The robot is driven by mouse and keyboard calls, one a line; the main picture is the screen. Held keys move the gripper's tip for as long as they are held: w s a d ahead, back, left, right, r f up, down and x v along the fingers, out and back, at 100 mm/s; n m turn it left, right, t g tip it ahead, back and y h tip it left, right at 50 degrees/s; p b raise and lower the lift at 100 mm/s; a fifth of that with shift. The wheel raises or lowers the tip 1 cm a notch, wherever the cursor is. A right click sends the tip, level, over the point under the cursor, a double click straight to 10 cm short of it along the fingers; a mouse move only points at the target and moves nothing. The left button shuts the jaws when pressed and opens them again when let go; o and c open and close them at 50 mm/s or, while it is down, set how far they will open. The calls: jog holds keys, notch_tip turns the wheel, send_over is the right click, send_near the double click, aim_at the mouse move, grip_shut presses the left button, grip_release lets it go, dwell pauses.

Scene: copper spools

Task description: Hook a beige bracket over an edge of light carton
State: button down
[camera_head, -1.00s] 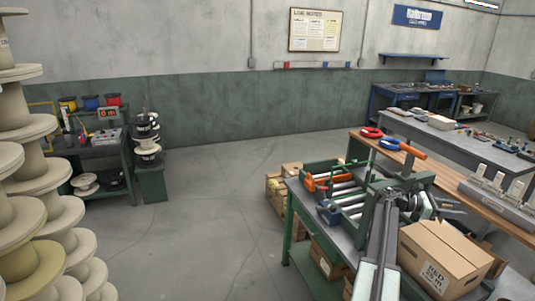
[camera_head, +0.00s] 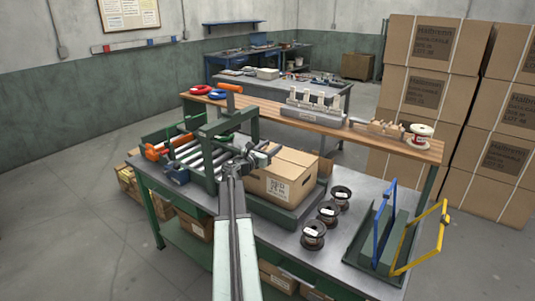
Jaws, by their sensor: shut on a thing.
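Three dark spools (camera_head: 328,211) lie right of the carton. A blue frame (camera_head: 383,225) and a yellow frame (camera_head: 425,240) stand at the bench's right end. Stacked large boxes (camera_head: 425,90) fill the right back.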

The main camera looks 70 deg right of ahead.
jog(key=shift+w+f+b, duration=0.25)
jog(key=shift+f+b, duration=0.15)
jog(key=shift+f, duration=0.15)
notch_tip(320, 180, down, 6)
jog(key=b, duration=0.5)
jog(key=shift+r+b, duration=0.15)
jog(key=shift+b, duration=0.25)
jog(key=c, duration=0.6)
grip_release()
jog(key=shift+c, duration=0.2)
jog(key=shift+a, duration=0.1)
jog(key=v, duration=0.7)
jog(key=shift+a, duration=0.3)
